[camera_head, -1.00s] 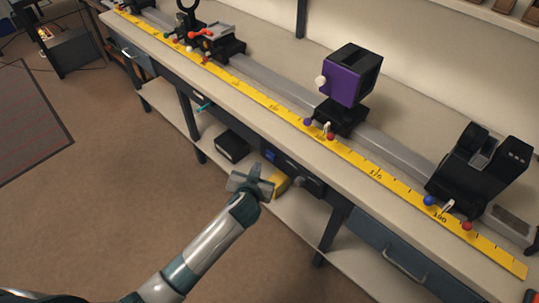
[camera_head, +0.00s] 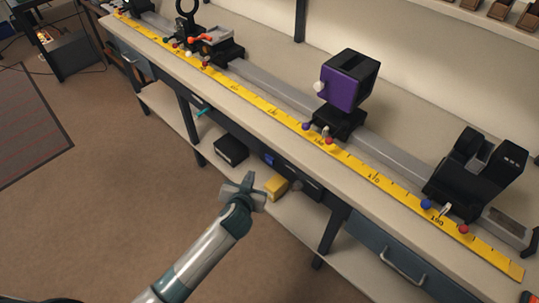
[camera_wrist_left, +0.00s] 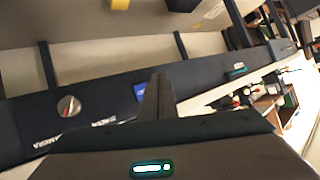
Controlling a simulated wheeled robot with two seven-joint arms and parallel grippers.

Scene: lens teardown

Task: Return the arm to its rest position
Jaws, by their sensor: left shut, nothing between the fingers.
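My left arm comes in from the bottom of the head view. Its gripper (camera_head: 243,189) is in front of the workbench, over the floor and near the lower shelf, below the tabletop. It is shut and holds nothing. In the left wrist view the shut fingers (camera_wrist_left: 158,97) show as a dark, narrow shape against the bench's front panel. My right gripper is not in view.
The workbench top (camera_head: 285,135) carries a rail with a purple block (camera_head: 342,88), a black holder (camera_head: 475,175) and a yellow ruler (camera_head: 375,178). A yellow box (camera_head: 276,187) and a black box (camera_head: 231,149) lie on the lower shelf. The carpet (camera_head: 110,200) at left is clear.

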